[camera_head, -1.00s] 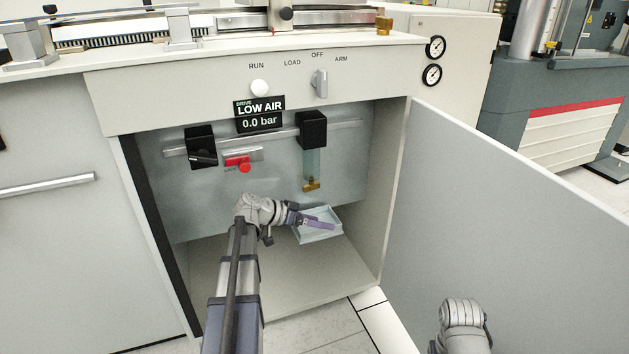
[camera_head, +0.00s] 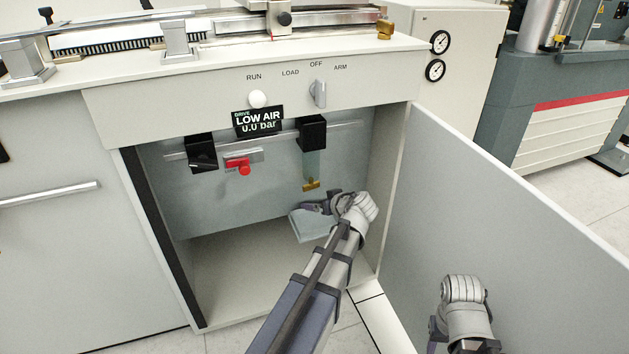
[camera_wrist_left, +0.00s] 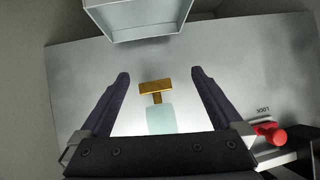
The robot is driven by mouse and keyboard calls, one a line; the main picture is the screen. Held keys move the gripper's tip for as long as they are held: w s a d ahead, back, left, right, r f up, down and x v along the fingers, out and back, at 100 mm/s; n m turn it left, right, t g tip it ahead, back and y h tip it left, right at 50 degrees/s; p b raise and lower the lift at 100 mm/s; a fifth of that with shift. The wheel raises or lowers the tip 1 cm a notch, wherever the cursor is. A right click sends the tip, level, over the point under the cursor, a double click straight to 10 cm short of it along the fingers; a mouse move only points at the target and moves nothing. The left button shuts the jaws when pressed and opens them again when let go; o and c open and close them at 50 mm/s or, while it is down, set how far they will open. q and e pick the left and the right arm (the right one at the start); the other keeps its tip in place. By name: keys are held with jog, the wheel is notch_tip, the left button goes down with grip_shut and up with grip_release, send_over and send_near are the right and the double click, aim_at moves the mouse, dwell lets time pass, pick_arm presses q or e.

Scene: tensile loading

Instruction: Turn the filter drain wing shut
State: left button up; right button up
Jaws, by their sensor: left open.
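The brass filter drain wing (camera_head: 311,185) sits at the bottom of the clear filter bowl (camera_head: 313,163), which hangs under a black filter head (camera_head: 312,132) in the open cabinet. In the left wrist view the wing (camera_wrist_left: 156,88) is a brass T-shaped bar, and the pale bowl (camera_wrist_left: 160,118) is beside it. My left gripper (camera_head: 310,207) is just below the wing in the head view. In the left wrist view its open fingers (camera_wrist_left: 160,82) stand on either side of the wing, with a gap on both sides. My right gripper (camera_head: 435,335) is low at the right, mostly hidden behind its wrist.
A pale tray (camera_head: 308,226) is below the filter, partly behind my left arm. A red knob (camera_head: 244,168) and a black unit (camera_head: 201,152) are on the left of the panel. The open cabinet door (camera_head: 510,210) bounds the right side.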

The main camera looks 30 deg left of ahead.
aim_at(312, 184)
pick_arm(q)
notch_tip(312, 184, up, 4)
jog(key=w+n+t+y, duration=0.1)
jog(key=w+y, duration=0.1)
jog(key=b+x, duration=0.2)
jog(key=x, duration=0.4)
jog(key=shift+d+f+b, duration=0.2)
jog(key=shift+b, duration=0.1)
jog(key=shift+w+a+f, duration=0.15)
jog(key=shift+w+a, duration=0.15)
jog(key=shift+a, duration=0.15)
jog(key=shift+c, duration=0.2)
